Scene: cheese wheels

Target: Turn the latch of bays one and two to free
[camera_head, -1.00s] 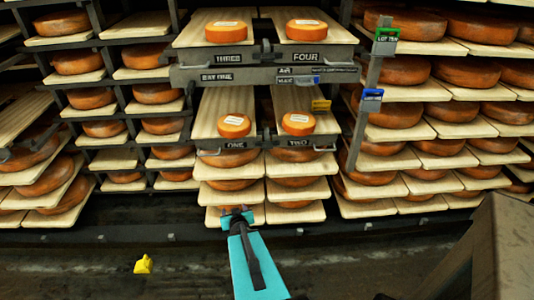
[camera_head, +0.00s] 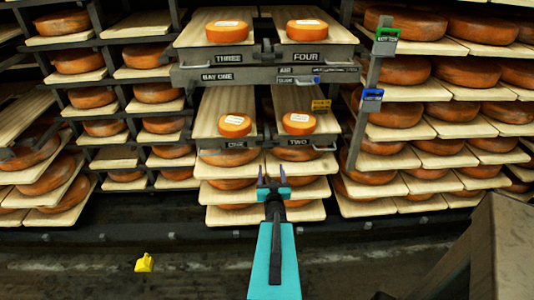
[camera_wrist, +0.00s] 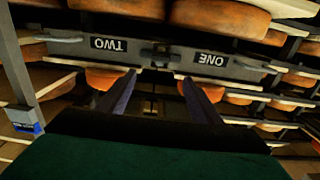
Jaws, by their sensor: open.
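Bay one's plate reads ONE (camera_head: 236,145) and bay two's reads TWO (camera_head: 298,142), on the front bar below two boards, each with a small orange cheese. A dark latch fitting (camera_wrist: 155,54) sits between the two plates in the wrist view, where the labels appear upside down. Its exact turn is too small and dark to tell. My gripper (camera_head: 272,172) is open and empty, just below and in front of the gap between the plates. In the wrist view its two dark fingers (camera_wrist: 158,78) point at the fitting, apart from it as far as I can see.
Above are bays THREE (camera_head: 228,58) and FOUR (camera_head: 310,56) with their own bar. A post with a green tag (camera_head: 387,34) and a blue tag (camera_head: 372,95) stands to the right. Cheese racks flank both sides. A yellow object (camera_head: 144,263) lies on the floor.

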